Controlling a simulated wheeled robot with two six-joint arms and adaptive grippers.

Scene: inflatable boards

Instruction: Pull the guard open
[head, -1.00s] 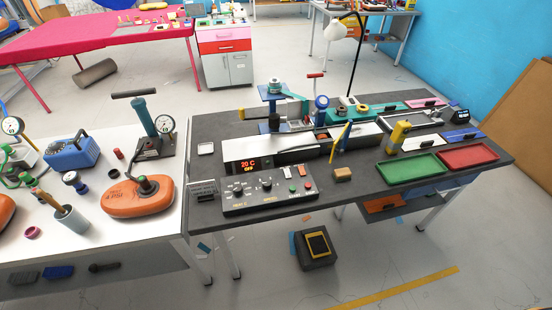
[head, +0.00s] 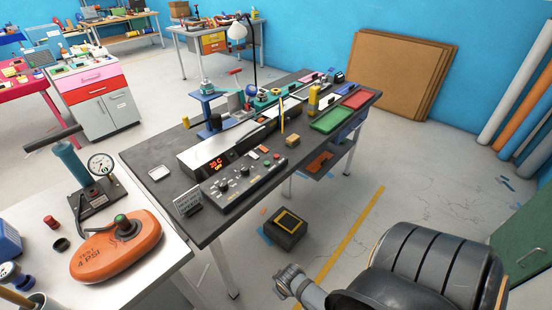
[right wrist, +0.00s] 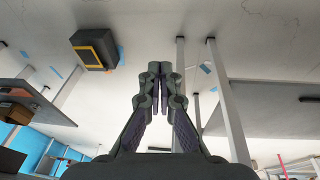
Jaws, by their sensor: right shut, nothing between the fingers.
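The workbench machine (head: 215,155) is a long unit with a red display reading 20 C OFF. A slim yellow upright bar (head: 281,116) stands at its right part. I cannot tell for sure which part is the guard. A grey control panel (head: 240,180) with knobs and buttons lies in front of it. My right gripper (right wrist: 159,78) is shut and empty in the right wrist view, over the floor and apart from the bench. Part of my right arm shows low in the head view. My left gripper is not in view.
A black box with a yellow square (head: 285,229) sits on the floor before the bench; it also shows in the right wrist view (right wrist: 95,50). A white table (head: 150,285) with an orange inflatable (head: 115,250) stands at left. Green (head: 333,118) and red trays lie at the bench's far end.

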